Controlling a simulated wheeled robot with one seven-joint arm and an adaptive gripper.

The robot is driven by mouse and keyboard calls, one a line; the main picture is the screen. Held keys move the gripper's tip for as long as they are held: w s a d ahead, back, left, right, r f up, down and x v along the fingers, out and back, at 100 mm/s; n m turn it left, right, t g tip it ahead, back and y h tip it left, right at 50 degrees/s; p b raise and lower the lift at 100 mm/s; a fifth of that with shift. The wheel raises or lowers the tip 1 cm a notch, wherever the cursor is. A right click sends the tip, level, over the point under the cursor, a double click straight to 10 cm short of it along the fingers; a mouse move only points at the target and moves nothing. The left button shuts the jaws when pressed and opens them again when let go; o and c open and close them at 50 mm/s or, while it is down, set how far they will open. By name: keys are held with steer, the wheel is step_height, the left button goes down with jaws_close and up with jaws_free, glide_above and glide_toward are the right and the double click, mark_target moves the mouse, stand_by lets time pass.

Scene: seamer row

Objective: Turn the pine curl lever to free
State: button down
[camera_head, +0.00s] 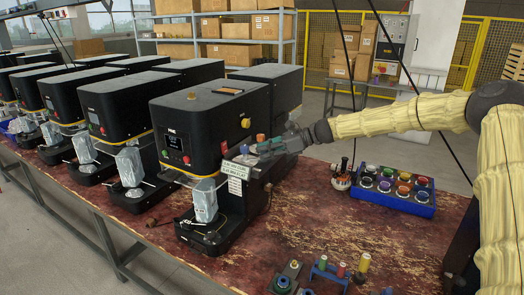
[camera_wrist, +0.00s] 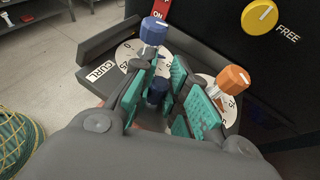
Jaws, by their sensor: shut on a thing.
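In the wrist view, my gripper (camera_wrist: 162,95) has its teal pads closed around a dark blue knob (camera_wrist: 157,88), mostly hidden between them. A brighter blue knob (camera_wrist: 154,31) with a white mark stands just beyond the fingers. An orange knob (camera_wrist: 233,79) is beside the right finger. The yellow knob (camera_wrist: 259,17) on the black housing is beside the word FREE. In the head view, my gripper (camera_head: 266,148) is over the side panel of the nearest seamer (camera_head: 210,125); the yellow knob (camera_head: 246,123) shows above it.
Similar black seamers (camera_head: 108,100) stand in a row to the left. A blue tray of coloured pots (camera_head: 395,205) is right of my gripper. Small coloured parts on a rack (camera_head: 330,271) stand at the front. Bare worn bench top (camera_head: 320,225) lies between.

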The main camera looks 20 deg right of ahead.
steer(key=shift+r, duration=0.1)
steer(key=c, duration=1.4)
jaws_free()
steer(key=shift+w, duration=0.1)
steer(key=v, duration=1.2)
